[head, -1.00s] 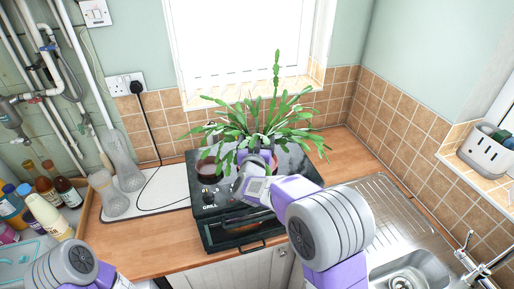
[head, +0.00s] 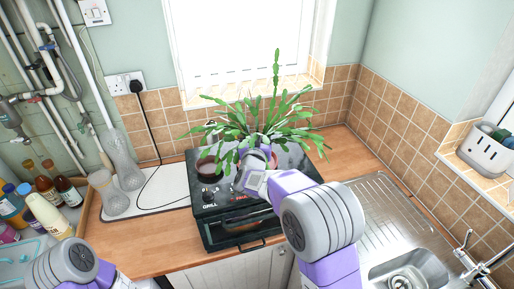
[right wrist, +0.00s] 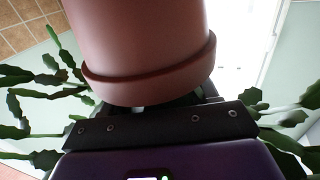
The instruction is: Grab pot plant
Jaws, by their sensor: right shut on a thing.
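The pot plant (head: 285,122) has long, flat, jointed green stems and sits over the back of the black grill (head: 240,222) in the head view. Its reddish-brown pot is mostly hidden there by leaves and my arm. In the right wrist view the pot (right wrist: 140,40) fills the upper middle, its thick rim toward the gripper, with stems at both sides. My right gripper (head: 256,160) reaches in from the front and is shut on the pot plant near the rim; its fingertips are largely hidden. Only part of my left arm shows at bottom left, its gripper out of view.
Glass jars (head: 116,196) and several bottles (head: 44,190) stand on the left. A black cable (head: 152,130) runs from the wall socket beside the grill. A tiled wall and window are behind. The sink (head: 410,268) and drainer lie to the right.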

